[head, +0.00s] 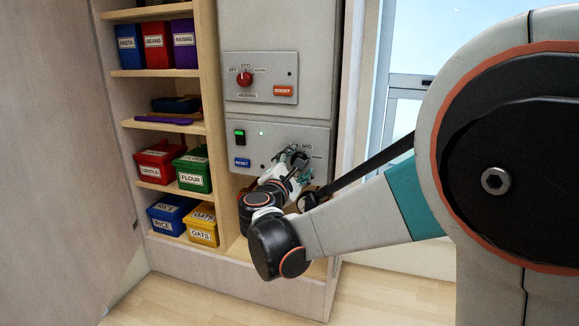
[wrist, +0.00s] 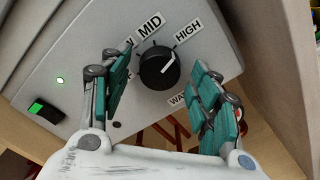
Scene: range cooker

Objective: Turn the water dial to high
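The water dial (wrist: 157,70) is a round black knob with a white pointer line on the grey lower panel. In the wrist view MID is printed above it, HIGH at its upper right and a partly hidden WATER label below right. The white line lies on the knob's right part and slants up toward the HIGH side; its exact setting is hard to read. My gripper (wrist: 156,76) is open, one teal-padded finger on each side of the dial, with visible gaps. In the head view my gripper (head: 292,160) is at the lower panel and hides the dial.
The lower panel (head: 258,137) also has a lit green switch (head: 240,136), a green light and a blue RESET button (head: 242,162). Above it is a panel with a red ECO dial (head: 244,79) and an orange BOOST button (head: 283,91). Shelves of labelled boxes stand left.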

